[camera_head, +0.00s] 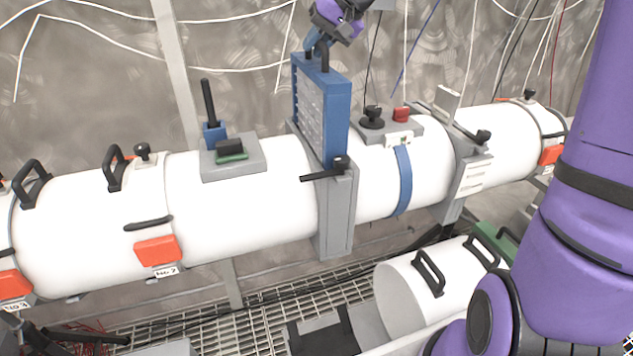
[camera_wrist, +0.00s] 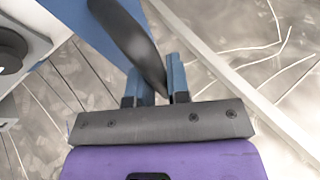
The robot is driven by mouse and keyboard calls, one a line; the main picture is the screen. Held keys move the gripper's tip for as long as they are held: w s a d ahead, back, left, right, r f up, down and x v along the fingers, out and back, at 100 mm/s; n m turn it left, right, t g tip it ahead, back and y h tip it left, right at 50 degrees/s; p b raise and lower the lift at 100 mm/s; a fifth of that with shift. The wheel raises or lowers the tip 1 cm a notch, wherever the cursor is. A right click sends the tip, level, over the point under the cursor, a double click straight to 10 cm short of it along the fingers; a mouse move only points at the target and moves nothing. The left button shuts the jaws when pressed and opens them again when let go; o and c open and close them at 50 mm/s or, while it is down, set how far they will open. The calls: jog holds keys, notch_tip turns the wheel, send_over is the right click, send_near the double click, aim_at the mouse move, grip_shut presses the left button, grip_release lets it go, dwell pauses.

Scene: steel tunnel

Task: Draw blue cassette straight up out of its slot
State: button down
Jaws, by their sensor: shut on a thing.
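The blue cassette (camera_head: 335,115), a tall frame with a pale grilled face, stands upright above the grey slot housing (camera_head: 337,215) on the white pipe. Most of the cassette shows above the housing; its lower end meets the housing top, and I cannot tell how much is inside. My gripper (camera_head: 317,48) is at the top of the cassette, shut on its dark handle (camera_head: 325,58). In the wrist view, the blue fingers of my gripper (camera_wrist: 160,85) close around the black handle (camera_wrist: 130,40), with the cassette's blue top (camera_wrist: 85,18) behind it.
A black lever (camera_head: 325,175) crosses the front of the slot housing. A grey plate with a black-handled blue block (camera_head: 214,132) is to the left; a plate with a black knob (camera_head: 372,118) and red button (camera_head: 401,115) is to the right. Cables hang behind.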

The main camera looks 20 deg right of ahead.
jog(key=shift+r, duration=1.4)
